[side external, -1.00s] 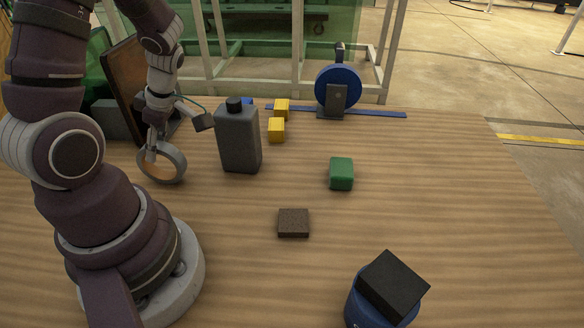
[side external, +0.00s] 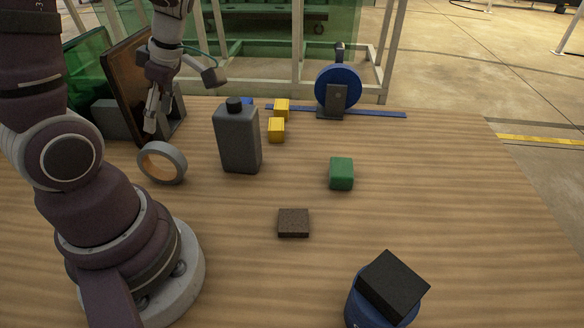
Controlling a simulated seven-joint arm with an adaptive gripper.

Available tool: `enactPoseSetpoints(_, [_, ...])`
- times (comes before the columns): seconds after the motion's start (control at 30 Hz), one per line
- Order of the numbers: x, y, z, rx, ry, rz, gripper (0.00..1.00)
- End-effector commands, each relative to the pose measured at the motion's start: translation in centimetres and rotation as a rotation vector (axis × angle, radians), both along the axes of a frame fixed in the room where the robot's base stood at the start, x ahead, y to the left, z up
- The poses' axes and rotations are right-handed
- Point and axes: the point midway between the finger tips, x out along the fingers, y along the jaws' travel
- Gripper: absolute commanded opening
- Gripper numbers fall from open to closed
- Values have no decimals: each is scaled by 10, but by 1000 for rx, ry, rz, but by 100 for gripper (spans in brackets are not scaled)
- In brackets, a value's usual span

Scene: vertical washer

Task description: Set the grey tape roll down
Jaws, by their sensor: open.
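The grey tape roll (side external: 180,158), with a tan inner core, stands on its edge on the wooden table, its round opening facing the camera.
A dark grey bottle (side external: 238,142) stands right of the roll. A brown framed panel (side external: 128,85) leans behind my gripper. Yellow blocks (side external: 276,130), a green block (side external: 341,174) and a brown block (side external: 293,223) lie to the right. The table's middle right is clear.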

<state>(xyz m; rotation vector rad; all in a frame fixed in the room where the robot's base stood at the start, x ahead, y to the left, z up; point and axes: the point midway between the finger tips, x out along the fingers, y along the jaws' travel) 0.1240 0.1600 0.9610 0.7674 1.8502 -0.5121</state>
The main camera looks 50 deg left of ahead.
Motion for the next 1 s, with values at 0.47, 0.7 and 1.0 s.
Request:
enactPoseSetpoints(0.47, [38, -64, 56, -126, -86, -970, 51])
enactPoseSetpoints(0.7, [42, -147, 72, 53, -70, -2179, 51])
enactPoseSetpoints(1.0, [40, -160, 73, 113, -47, -2360, 51])
